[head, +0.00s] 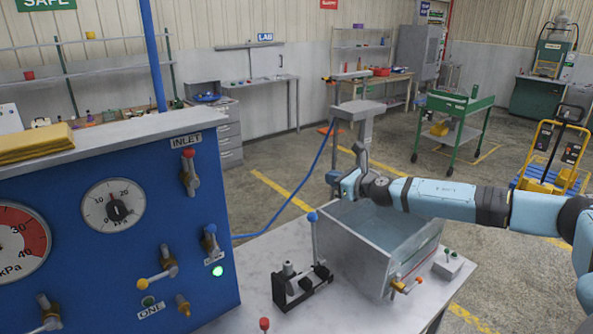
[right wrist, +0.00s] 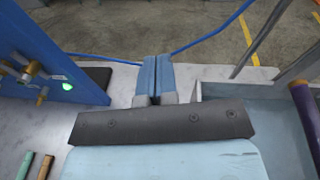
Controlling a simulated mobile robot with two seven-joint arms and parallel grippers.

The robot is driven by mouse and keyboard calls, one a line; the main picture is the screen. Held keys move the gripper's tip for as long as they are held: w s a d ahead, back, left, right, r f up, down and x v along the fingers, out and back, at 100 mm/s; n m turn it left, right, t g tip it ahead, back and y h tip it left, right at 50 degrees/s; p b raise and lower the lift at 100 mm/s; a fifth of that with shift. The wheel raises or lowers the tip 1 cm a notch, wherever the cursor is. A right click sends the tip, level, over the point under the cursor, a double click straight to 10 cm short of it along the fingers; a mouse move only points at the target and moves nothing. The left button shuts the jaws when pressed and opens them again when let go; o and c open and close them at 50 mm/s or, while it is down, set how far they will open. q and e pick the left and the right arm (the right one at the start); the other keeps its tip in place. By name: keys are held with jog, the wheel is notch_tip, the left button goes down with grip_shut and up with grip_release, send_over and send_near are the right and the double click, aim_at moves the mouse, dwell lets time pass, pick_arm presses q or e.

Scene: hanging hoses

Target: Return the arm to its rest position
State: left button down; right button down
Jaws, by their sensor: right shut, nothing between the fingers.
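My right arm (head: 445,198) reaches in from the right edge in the head view, stretched out over the clear tank (head: 350,262). My right gripper (head: 340,182) is above the tank's far left part, beside the grey stand (head: 368,108). In the right wrist view its two blue fingers (right wrist: 158,74) are pressed together with nothing between them. A blue hose (head: 290,206) runs from behind the blue panel up toward the stand, and it also shows in the right wrist view (right wrist: 212,34). My left gripper is not in view.
The blue gauge panel (head: 120,245) stands at the left. A black lever fixture (head: 300,285) with a blue knob stands on the bench (head: 255,262) beside the tank. A small switch box (head: 448,266) sits right of the tank. A green cart (head: 455,105) stands farther back on open floor.

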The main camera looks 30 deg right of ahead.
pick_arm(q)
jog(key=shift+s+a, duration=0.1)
pick_arm(e)
jog(key=shift+a+r, duration=0.1)
